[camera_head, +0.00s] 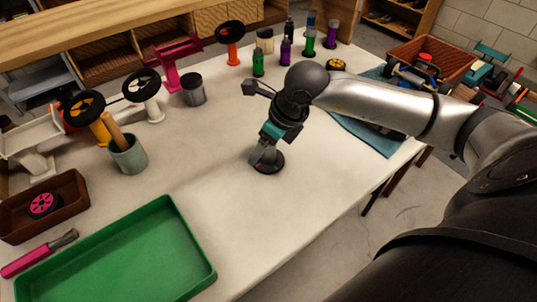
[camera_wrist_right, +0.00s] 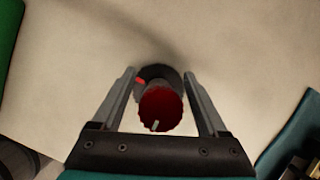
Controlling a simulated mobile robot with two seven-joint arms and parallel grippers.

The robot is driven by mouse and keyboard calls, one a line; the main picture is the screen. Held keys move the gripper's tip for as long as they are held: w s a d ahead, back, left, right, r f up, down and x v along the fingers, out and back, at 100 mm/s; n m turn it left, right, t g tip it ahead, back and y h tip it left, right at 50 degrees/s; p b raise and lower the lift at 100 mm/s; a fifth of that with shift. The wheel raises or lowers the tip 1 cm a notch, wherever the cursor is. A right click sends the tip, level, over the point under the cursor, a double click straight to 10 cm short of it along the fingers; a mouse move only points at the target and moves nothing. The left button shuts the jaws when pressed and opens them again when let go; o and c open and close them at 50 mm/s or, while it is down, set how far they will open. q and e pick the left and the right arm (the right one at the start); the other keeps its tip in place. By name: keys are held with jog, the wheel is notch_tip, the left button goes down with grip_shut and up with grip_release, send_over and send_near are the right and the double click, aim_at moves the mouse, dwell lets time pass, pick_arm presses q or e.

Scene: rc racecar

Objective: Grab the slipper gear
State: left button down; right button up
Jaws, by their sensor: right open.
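A dark red toothed round piece (camera_wrist_right: 160,108), which looks like the slipper gear, sits between the fingers of my right gripper (camera_wrist_right: 160,76) in the right wrist view. It is above a black round base (camera_wrist_right: 158,76) with a small bright red mark. In the head view my right gripper (camera_head: 263,157) points down at the black base (camera_head: 270,163) on the table; the gear is mostly hidden there. The right fingers are open, one on each side of the gear, with gaps visible. My left gripper is not in view.
A green tray (camera_head: 120,285) lies front left on the white table (camera_head: 215,205). A brown box (camera_head: 68,190) holds a pink wheel. A cup (camera_head: 128,155), wheel stands and several bottles stand behind. A teal mat (camera_head: 375,138) lies right. Table around the gripper is clear.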

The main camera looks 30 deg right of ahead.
grip_shut()
dwell(0.6)
